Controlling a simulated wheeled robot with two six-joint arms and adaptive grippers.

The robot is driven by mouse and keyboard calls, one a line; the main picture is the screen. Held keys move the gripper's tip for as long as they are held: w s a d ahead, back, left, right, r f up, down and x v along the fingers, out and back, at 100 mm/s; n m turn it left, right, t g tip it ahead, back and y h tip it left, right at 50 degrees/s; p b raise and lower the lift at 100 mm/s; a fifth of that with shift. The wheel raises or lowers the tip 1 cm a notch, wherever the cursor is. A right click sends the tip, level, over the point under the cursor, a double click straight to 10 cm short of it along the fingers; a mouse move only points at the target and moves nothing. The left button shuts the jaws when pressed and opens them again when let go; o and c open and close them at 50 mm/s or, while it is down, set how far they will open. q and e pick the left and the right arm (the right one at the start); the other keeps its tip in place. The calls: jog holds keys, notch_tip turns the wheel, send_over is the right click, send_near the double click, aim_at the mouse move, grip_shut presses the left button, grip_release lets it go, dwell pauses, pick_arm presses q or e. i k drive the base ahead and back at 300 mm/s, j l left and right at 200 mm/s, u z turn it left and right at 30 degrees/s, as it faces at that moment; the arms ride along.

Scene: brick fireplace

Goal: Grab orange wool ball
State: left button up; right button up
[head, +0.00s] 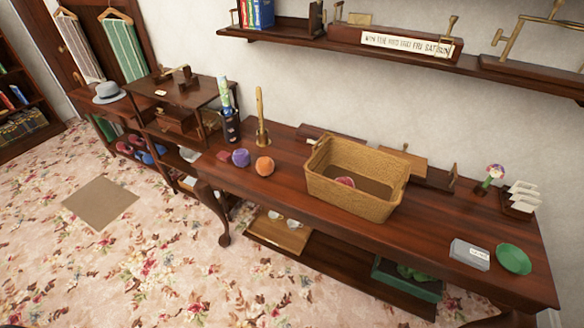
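The orange wool ball (264,166) sits on the dark wooden table (430,225), left of the wicker basket (338,198). A purple wool ball (240,158) lies just to its left. The basket is open at the top and has a small reddish ball (345,182) inside. Neither of my grippers shows in the head view, so I cannot see their distance from the ball.
A brass candlestick-like stand (261,120) and a dark pot holding rolled items (231,125) stand behind the balls. A grey box (469,254) and a green bowl (514,259) are at the right end. The table's front edge is clear.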

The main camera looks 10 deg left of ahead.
aim_at(265, 166)
jog(key=i+j, duration=0.25)
jog(key=j, duration=0.15)
jog(key=i+j, duration=0.25)
jog(key=j, duration=0.2)
jog(key=i+j, duration=0.25)
jog(key=j, duration=0.15)
jog(key=i+j, duration=0.25)
jog(key=j, duration=0.2)
jog(key=i+j, duration=0.25)
jog(key=j, duration=0.15)
